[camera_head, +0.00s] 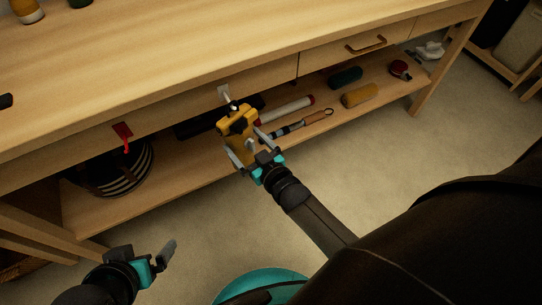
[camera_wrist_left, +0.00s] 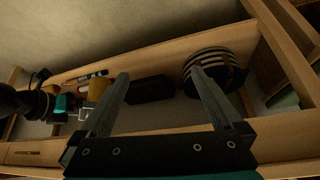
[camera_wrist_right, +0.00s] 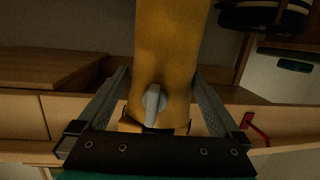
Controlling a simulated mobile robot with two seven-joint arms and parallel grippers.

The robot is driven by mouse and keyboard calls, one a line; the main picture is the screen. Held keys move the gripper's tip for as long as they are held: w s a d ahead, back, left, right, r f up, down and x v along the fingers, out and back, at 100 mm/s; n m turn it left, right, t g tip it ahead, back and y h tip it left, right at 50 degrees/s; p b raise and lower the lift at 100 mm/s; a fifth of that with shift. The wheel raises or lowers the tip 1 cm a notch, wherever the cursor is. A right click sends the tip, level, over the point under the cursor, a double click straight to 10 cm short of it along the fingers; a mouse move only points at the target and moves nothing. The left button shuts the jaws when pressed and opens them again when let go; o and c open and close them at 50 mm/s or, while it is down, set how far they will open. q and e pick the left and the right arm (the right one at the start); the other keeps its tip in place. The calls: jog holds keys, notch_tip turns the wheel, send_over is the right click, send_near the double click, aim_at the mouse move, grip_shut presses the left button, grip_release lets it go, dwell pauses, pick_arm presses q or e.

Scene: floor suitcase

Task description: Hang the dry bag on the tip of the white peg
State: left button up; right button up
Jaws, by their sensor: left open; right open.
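The yellow dry bag (camera_head: 238,124) is upright at the front of the workbench, its dark top at the tip of the white peg (camera_head: 224,92). It seems to hang there, but the loop is too small to see clearly. My right gripper (camera_head: 243,141) is open, its fingers on either side of the bag. In the right wrist view the bag (camera_wrist_right: 172,55) stands between the spread fingers, with a grey buckle (camera_wrist_right: 153,100) facing the camera; the peg is not clearly visible there. My left gripper (camera_wrist_left: 160,75) is open and empty, low at the left of the head view.
A red peg (camera_head: 122,131) is on the bench front to the left. The lower shelf (camera_head: 170,187) holds a striped round bag (camera_head: 125,168), a white roll (camera_head: 287,110), and green and yellow rolls (camera_head: 359,95). The floor in front is clear.

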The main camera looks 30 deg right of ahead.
jog(key=shift+s+d+r, duration=0.1)
jog(key=shift+s+r, duration=0.1)
jog(key=shift+s, duration=0.5)
pick_arm(q)
jog(key=s+a+f+g+p, duration=0.1)
jog(key=s+f+g+p, duration=0.2)
jog(key=f, duration=0.7)
jog(key=shift+a+y+p, duration=0.3)
jog(key=shift+p, duration=1)
pick_arm(e)
jog(key=v, duration=1.2)
jog(key=shift+s, duration=0.3)
pick_arm(q)
jog(key=shift+f, duration=0.1)
